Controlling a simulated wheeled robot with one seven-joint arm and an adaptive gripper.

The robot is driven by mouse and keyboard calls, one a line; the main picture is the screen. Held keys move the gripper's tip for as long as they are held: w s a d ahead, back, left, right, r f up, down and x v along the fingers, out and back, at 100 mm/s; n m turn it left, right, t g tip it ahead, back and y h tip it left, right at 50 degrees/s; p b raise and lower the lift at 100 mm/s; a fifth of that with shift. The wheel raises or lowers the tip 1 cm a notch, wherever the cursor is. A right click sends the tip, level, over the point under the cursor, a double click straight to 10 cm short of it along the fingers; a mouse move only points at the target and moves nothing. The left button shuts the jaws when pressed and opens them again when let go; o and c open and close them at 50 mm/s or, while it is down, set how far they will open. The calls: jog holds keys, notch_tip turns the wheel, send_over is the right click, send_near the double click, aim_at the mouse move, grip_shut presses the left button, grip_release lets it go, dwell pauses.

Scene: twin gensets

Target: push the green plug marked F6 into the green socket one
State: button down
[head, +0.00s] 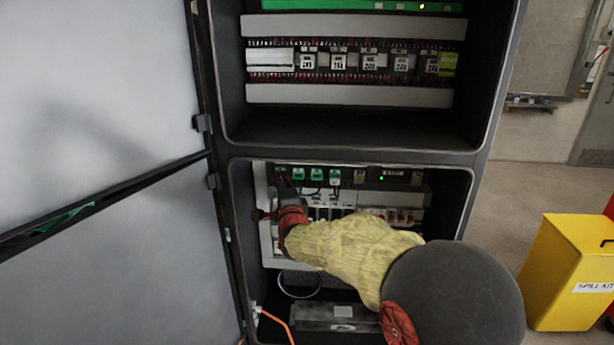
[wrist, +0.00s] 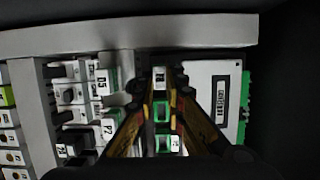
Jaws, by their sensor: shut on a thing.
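In the wrist view my gripper (wrist: 160,86) is shut on a small dark plug with a white label (wrist: 159,74). The label is too small to read, and I cannot tell the plug's green. Two green-framed sockets (wrist: 162,111) and (wrist: 163,143) lie in line below it. In the head view my gripper (head: 284,190) reaches into the lower cabinet bay at the left end of a row of green sockets (head: 316,175). The plug and whatever socket lies behind it are hidden by the fingers, so I cannot tell whether they touch.
Marked parts D5 (wrist: 101,82) and P7 (wrist: 107,130) stand left of my fingers. A white module (wrist: 208,100) with a green edge is close on the right. The open cabinet door (head: 100,150) flanks the left. A yellow spill-kit bin (head: 565,270) stands right.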

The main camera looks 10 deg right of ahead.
jog(key=shift+w, duration=0.1)
jog(key=c, duration=1.8)
grip_release()
jog(key=shift+o, duration=0.2)
